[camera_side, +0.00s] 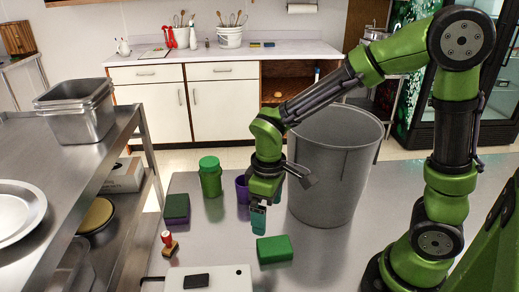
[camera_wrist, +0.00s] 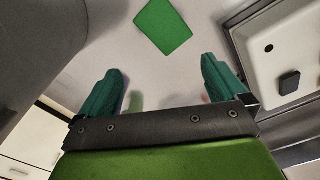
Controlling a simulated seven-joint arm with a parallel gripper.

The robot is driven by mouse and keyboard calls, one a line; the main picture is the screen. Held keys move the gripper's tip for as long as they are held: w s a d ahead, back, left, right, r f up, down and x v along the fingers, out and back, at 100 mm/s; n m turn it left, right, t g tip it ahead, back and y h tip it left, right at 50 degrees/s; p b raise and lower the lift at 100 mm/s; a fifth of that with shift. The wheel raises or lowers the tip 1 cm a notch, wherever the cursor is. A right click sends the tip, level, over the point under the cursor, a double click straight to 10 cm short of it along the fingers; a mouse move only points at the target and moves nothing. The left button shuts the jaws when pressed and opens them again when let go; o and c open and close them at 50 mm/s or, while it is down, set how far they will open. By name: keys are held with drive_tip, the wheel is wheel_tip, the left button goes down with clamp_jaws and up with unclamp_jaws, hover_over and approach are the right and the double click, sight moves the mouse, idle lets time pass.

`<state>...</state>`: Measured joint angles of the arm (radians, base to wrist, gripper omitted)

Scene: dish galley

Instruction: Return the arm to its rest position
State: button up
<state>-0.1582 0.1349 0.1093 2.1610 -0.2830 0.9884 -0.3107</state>
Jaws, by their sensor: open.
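My gripper (camera_side: 258,220) hangs over the steel table with its teal fingers pointing down. In the wrist view, the two fingers of my gripper (camera_wrist: 162,66) are spread wide with nothing between them. A green block (camera_side: 274,249) lies on the table just in front of the fingers in the side view. In the wrist view the green block (camera_wrist: 163,27) lies beyond the fingertips, apart from them. My arm is bent, with its elbow raised high at the right.
A large grey bin (camera_side: 330,170) stands close right of my gripper. A purple cup (camera_side: 242,190) is partly behind the gripper. A green jar (camera_side: 210,178), a purple-green block (camera_side: 177,208), a red stamp (camera_side: 168,243) and a white tray (camera_side: 230,280) holding a dark block (camera_side: 196,281) are leftward.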

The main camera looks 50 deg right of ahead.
drive_tip(key=shift+w+a+f, duration=0.1)
drive_tip(key=shift+w+a, duration=0.1)
drive_tip(key=shift+w, duration=0.5)
drive_tip(key=shift+w+a+f, duration=0.1)
drive_tip(key=shift+w+a, duration=0.1)
drive_tip(key=shift+w, duration=0.45)
